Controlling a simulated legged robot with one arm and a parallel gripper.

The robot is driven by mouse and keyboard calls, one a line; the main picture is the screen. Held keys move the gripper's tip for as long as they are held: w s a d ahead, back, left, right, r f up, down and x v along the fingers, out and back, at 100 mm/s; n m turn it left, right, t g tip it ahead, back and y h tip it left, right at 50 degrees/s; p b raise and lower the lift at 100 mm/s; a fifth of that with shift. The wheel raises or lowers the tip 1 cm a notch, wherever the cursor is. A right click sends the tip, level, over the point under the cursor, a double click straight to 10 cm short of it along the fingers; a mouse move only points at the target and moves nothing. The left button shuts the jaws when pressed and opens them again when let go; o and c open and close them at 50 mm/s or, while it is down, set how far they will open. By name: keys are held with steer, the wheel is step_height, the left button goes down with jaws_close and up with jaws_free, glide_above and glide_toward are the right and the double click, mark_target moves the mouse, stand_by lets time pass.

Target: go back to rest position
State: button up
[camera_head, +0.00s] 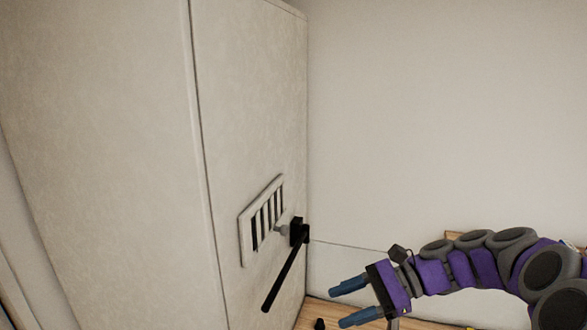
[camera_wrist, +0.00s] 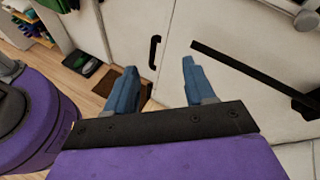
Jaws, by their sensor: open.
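My gripper (camera_head: 352,301) is at the lower right of the head view, at the end of my purple and grey arm. It points left towards a tall pale cabinet. Its two blue fingers are apart with nothing between them. The wrist view also shows the open fingers (camera_wrist: 158,88), with the pale cabinet front beyond them. A long black lever handle (camera_head: 285,272) sticks out from the cabinet near a slatted vent; it also shows in the wrist view (camera_wrist: 245,70). The gripper is apart from the lever.
The pale cabinet (camera_head: 110,130) fills the left side, with a barred vent (camera_head: 262,220). A plain wall (camera_head: 440,120) stands behind.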

steer(key=s+a+f+n+g+h+b, duration=0.1)
steer(key=s+a+f+n+h+b, duration=0.1)
steer(key=s+a+f+n+h, duration=0.3)
steer(key=s+a+f+g+b, duration=0.1)
steer(key=s+a+f+b, duration=0.2)
steer(key=s, duration=0.4)
steer(key=s+d+f+n+h+b, duration=0.4)
steer(key=s+d+f, duration=0.1)
steer(key=s+f, duration=0.3)
steer(key=s+d+f+n+t+h+b, duration=0.1)
steer(key=s+d+f+n+h+b, duration=0.3)
steer(key=s+d+f, duration=0.2)
step_height(320, 180, down, 2)
steer(key=s, duration=0.2)
steer(key=shift+s+f+h, duration=0.2)
steer(key=shift+s+h, duration=0.2)
steer(key=shift+a, duration=0.3)
